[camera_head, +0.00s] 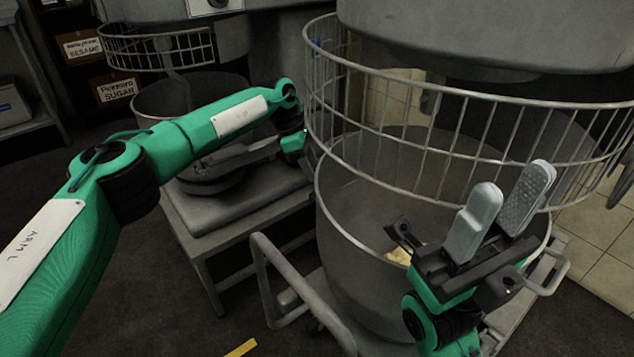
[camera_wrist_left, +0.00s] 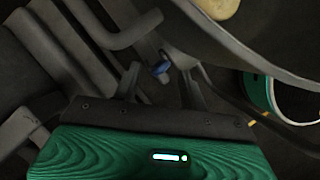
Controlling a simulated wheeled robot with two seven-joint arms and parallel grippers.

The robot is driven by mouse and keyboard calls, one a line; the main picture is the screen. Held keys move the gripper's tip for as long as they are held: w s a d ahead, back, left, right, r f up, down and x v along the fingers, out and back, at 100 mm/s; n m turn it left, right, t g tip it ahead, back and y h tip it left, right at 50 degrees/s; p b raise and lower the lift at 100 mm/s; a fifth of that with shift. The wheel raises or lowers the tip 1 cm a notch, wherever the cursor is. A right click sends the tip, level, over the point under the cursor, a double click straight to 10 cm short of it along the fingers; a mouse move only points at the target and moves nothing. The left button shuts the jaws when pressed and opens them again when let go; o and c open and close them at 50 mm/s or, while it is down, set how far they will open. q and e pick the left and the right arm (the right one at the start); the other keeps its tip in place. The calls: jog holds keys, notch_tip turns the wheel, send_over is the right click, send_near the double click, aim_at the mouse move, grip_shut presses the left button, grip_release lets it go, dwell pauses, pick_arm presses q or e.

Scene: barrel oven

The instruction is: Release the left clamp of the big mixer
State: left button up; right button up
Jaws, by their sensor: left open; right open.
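The big mixer's bowl (camera_head: 345,215) stands under its wire guard (camera_head: 420,140), with pale dough (camera_head: 398,256) inside. My left arm reaches to the bowl's left side; its fingers cannot be made out in the head view. In the left wrist view my left gripper (camera_wrist_left: 160,90) is open. A small blue-tipped part (camera_wrist_left: 161,68), apparently the left clamp's lever, shows between and just beyond the fingertips; I cannot tell whether they touch it. The bowl rim (camera_wrist_left: 265,62) curves past on the right. My right gripper (camera_head: 510,205) is open and empty, raised in front of the bowl's right side.
A bent grey tube handle (camera_head: 265,275) stands at the bowl's front left. A smaller mixer with a bowl (camera_head: 165,100) and guard stands at the back left. Floor is clear at the lower left.

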pick_arm(q)
jog(key=b+x, duration=0.1)
jog(key=x, duration=0.3)
grip_shut()
